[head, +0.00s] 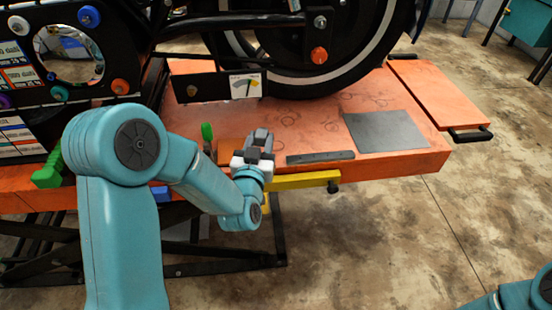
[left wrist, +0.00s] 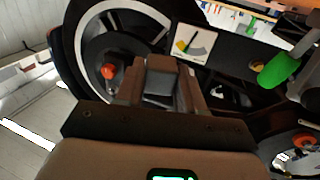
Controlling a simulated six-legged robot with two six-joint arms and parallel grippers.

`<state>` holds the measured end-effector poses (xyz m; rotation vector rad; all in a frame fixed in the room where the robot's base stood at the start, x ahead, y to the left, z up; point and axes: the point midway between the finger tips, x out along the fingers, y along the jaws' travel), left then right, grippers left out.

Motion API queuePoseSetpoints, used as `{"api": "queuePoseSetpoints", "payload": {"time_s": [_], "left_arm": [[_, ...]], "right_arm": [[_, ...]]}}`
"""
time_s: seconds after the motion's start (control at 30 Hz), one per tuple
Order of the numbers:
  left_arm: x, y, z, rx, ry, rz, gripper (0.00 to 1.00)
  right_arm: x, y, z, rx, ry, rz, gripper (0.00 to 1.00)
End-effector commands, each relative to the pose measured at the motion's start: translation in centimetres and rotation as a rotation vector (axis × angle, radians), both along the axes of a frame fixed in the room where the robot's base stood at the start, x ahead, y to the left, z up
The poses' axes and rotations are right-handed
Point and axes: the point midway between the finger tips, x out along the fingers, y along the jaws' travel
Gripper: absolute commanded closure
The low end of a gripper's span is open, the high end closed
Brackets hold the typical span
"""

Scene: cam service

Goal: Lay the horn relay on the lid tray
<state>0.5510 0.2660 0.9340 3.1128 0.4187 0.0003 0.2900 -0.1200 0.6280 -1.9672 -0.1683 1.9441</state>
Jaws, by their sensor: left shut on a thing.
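My left gripper (head: 258,148) is shut on a small dark grey block, which I take to be the horn relay (head: 263,138). It is held over the front edge of the orange bench. In the left wrist view, the relay (left wrist: 160,86) sits between the two fingers of my left gripper (left wrist: 161,92). I cannot tell for sure which thing is the lid tray. A brownish-orange piece (head: 229,150) lies just left of the gripper, partly hidden by it. My right gripper is out of view.
The orange bench (head: 385,168) carries a motorcycle wheel (head: 315,82), a grey mat (head: 388,131) and a dark flat bar (head: 320,157). A green-handled tool (head: 207,132) stands left of the gripper. A yellow bar (head: 300,181) runs along the front edge. Bare bench shows between bar and mat.

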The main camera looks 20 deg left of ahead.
Motion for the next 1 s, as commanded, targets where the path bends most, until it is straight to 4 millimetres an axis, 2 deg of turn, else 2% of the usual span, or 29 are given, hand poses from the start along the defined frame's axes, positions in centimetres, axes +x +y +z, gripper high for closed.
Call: {"api": "queuePoseSetpoints", "payload": {"time_s": [0.03,0.1,0.2,0.3,0.57,1.0], "left_arm": [[0.4,1.5,-1.6,0.000,-0.010,0.052,0.99],[0.8,3.6,-1.6,-0.001,-0.012,0.124,0.99],[1.1,6.1,-1.0,-0.001,-0.009,0.209,0.99],[1.2,7.6,-0.3,-0.001,-0.006,0.260,0.99],[1.3,8.2,-0.3,0.001,0.000,0.284,0.99],[1.4,8.0,-4.7,0.001,0.000,0.279,0.99]], "right_arm": [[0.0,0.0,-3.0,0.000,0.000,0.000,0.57],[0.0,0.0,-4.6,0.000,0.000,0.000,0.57],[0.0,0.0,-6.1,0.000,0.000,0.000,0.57],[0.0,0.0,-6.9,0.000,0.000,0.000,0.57],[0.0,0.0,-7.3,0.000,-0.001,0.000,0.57],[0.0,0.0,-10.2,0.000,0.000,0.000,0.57]]}}
